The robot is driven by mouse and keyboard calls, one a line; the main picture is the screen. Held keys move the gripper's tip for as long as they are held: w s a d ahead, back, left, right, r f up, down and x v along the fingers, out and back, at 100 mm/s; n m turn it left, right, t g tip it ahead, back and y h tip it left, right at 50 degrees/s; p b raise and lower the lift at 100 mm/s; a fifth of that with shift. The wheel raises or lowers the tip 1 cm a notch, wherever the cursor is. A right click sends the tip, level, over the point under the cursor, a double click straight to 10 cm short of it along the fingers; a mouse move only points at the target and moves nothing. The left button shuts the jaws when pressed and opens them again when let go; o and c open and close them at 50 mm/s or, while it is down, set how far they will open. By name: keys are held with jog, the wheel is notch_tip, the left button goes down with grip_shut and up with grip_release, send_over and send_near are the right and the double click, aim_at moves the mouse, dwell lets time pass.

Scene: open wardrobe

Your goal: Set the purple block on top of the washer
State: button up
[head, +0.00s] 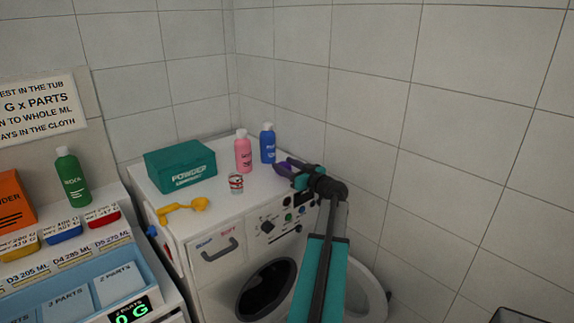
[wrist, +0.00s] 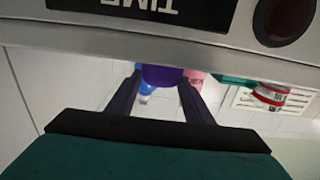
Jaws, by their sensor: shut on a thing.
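The white washer (head: 213,272) stands in the corner, with bottles and a box on its top. My gripper (head: 287,168) is at the right front edge of the washer top, reaching from the right. It is shut on the purple block (head: 282,168), which shows only in part in the head view. In the wrist view my gripper (wrist: 160,82) has the purple block (wrist: 162,76) between its fingertips, near the edge of the washer's front panel (wrist: 215,43). I cannot tell whether the block touches the washer top.
On the washer top are a teal powder box (head: 180,166), a pink bottle (head: 243,154), a blue bottle (head: 267,144), a striped cup (head: 236,184) and a yellow scoop (head: 184,207). The bottles stand close behind the block. Free room lies around the cup.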

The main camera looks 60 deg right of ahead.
jog(key=o, duration=1.1)
jog(key=shift+f, duration=0.15)
jog(key=shift+s, duration=0.1)
jog(key=b+v, duration=0.2)
jog(key=v, duration=1)
jog(key=shift+a+b, duration=0.1)
jog(key=shift+b, duration=0.25)
